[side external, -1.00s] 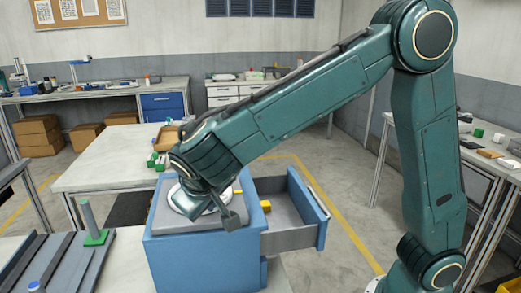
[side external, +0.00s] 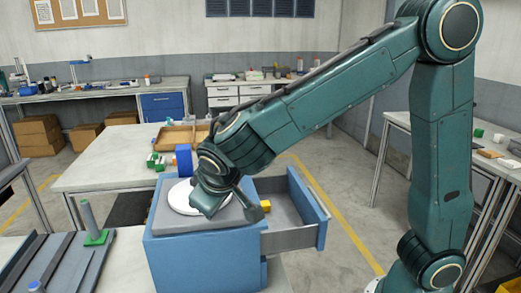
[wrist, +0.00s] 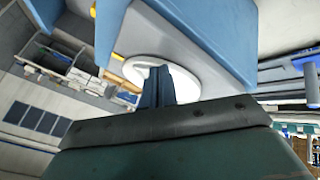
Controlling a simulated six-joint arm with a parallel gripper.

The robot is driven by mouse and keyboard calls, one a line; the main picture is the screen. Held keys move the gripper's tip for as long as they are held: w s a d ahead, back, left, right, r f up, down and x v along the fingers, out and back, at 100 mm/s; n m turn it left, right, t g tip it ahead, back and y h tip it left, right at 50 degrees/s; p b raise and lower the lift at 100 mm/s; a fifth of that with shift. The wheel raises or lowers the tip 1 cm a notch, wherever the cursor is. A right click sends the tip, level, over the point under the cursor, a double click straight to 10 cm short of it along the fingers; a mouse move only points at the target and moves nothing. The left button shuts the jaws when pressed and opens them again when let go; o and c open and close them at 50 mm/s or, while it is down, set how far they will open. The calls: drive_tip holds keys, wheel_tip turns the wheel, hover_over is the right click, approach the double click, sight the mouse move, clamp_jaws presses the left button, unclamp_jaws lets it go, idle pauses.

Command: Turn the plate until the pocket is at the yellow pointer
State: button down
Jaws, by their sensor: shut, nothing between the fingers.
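The white round plate (side external: 180,197) lies on the grey top of the blue cabinet. It also shows in the wrist view (wrist: 190,72). My gripper (wrist: 159,72) has its fingers shut and empty, in front of the plate in the wrist view; I cannot tell whether they touch it. In the side view my wrist covers the plate's right part and hides the fingertips. A small yellow piece (wrist: 118,57), likely the pointer, shows beside the plate's rim in the wrist view. I cannot make out the pocket.
The cabinet (side external: 205,260) has an open drawer (side external: 290,238) on its right, with a yellow block (side external: 265,205) by its inner end. A green-based post (side external: 90,222) stands at left.

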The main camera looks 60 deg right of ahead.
drive_tip(key=d+n, duration=0.1)
drive_tip(key=d+n+t+y, duration=0.1)
drive_tip(key=shift+s+d+n, duration=0.2)
drive_tip(key=shift+s+n, duration=0.1)
drive_tip(key=shift+n, duration=0.1)
drive_tip(key=d+n+y, duration=0.2)
drive_tip(key=n, duration=0.1)
drive_tip(key=shift+d+t, duration=0.2)
drive_tip(key=shift+t, duration=0.1)
drive_tip(key=shift+w+d, duration=0.1)
drive_tip(key=shift+d, duration=0.1)
drive_tip(key=shift+w+d, duration=0.1)
drive_tip(key=shift+d, duration=0.1)
drive_tip(key=shift+a, duration=0.15)
drive_tip(key=shift+w+a, duration=0.4)
drive_tip(key=shift+a, duration=0.15)
drive_tip(key=shift+a, duration=0.1)
